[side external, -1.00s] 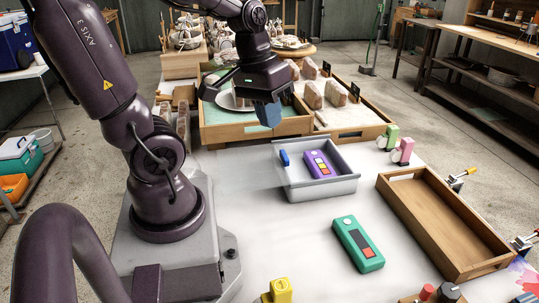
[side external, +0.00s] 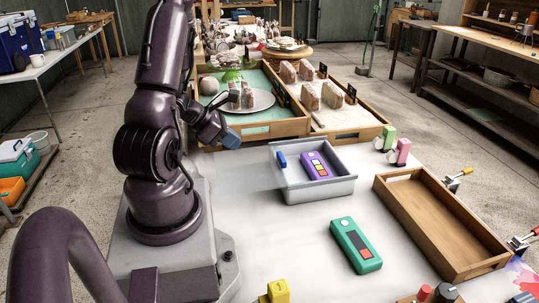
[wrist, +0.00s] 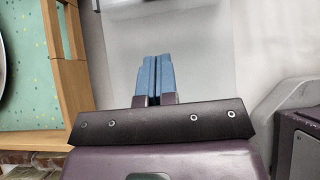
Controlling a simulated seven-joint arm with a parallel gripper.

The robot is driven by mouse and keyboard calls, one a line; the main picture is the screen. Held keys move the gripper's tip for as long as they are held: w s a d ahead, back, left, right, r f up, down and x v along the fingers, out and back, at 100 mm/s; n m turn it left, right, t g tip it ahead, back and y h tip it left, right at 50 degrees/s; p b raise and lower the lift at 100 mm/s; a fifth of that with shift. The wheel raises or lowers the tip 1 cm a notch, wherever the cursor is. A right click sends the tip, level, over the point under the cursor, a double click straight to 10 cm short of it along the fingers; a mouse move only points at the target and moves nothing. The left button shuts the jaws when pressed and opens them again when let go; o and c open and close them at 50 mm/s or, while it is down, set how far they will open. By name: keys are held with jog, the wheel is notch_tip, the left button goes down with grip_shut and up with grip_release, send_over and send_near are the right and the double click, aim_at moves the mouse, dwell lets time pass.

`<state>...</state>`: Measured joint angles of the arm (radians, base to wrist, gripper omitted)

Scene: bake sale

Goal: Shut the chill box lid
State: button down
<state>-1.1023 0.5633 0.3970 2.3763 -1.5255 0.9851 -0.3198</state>
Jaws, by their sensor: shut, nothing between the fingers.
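The grey chill box (side external: 335,187) stands on the white table, its top largely open. A purple remote-like thing (side external: 318,165) lies inside. A faint translucent panel, apparently the lid (side external: 238,172), extends left of the box; a small blue block, perhaps its handle (side external: 282,159), is at the box's left end. In the wrist view a pale panel (wrist: 195,30) lies beyond my fingertips. My gripper (side external: 230,139) is shut and empty, with blue fingers, left of and behind the box, near the panel's far edge. It also shows in the wrist view (wrist: 155,75).
Wooden trays with goods (side external: 265,130) stand close behind my gripper. A green remote-like thing (side external: 356,245) lies in front of the box. An empty wooden tray (side external: 440,222) is to the right. Pink (side external: 402,151) and green (side external: 389,137) figures stand behind it.

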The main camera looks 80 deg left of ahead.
aim_at(278, 161)
jog(key=x, duration=0.8)
jog(key=shift+w+f, duration=0.25)
jog(key=shift+w, duration=0.05)
jog(key=w, duration=0.2)
jog(key=shift+w+r, duration=0.15)
jog(key=shift+w, duration=0.65)
jog(key=shift+w, duration=0.1)
jog(key=w, duration=1.7)
jog(key=shift+w, duration=0.3)
jog(key=shift+d, duration=0.15)
jog(key=shift+w, duration=0.1)
